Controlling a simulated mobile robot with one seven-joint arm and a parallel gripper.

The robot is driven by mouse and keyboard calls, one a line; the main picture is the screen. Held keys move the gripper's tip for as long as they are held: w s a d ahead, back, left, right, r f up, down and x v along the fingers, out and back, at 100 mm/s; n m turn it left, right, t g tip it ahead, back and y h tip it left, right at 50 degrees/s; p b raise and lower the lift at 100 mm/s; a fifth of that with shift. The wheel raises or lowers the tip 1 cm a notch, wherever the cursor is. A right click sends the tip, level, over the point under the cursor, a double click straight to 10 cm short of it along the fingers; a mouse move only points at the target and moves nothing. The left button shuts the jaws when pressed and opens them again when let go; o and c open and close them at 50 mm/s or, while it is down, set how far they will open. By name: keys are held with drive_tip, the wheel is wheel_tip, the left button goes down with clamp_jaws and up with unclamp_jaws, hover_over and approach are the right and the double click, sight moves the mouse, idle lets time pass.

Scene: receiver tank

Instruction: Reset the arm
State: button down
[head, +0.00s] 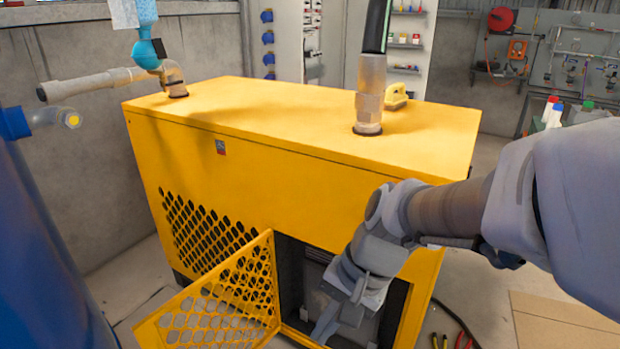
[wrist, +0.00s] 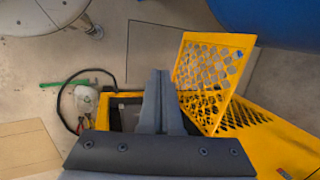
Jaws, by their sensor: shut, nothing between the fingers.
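My gripper (head: 326,322) is at the front of a yellow machine cabinet (head: 290,190), before its open lower compartment (head: 310,262). The forearm comes in from the right. In the wrist view the two grey fingers of my gripper (wrist: 160,100) are together with nothing between them. The perforated yellow door (head: 225,300) stands swung open to the left of my gripper. It also shows in the wrist view (wrist: 212,75), right of the fingers. My gripper hides part of the compartment.
A blue tank (head: 40,250) stands at the left. Red-handled tools (head: 464,340) and a brown board (head: 565,325) lie on the floor at right. A whitish container (wrist: 86,98) stands near a dark hose.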

drive_tip(key=s+d+r+n+t+h, duration=0.4)
drive_tip(key=d+r+n+t, duration=0.1)
drive_tip(key=d+r, duration=0.5)
wheel_tip(320, 180, up, 15)
drive_tip(key=d+p, duration=0.1)
drive_tip(key=p, duration=1.4)
drive_tip(key=shift+s+d+f+t+p, duration=0.15)
drive_tip(key=shift+s+d+t+p, duration=0.15)
drive_tip(key=shift+d+p, duration=0.1)
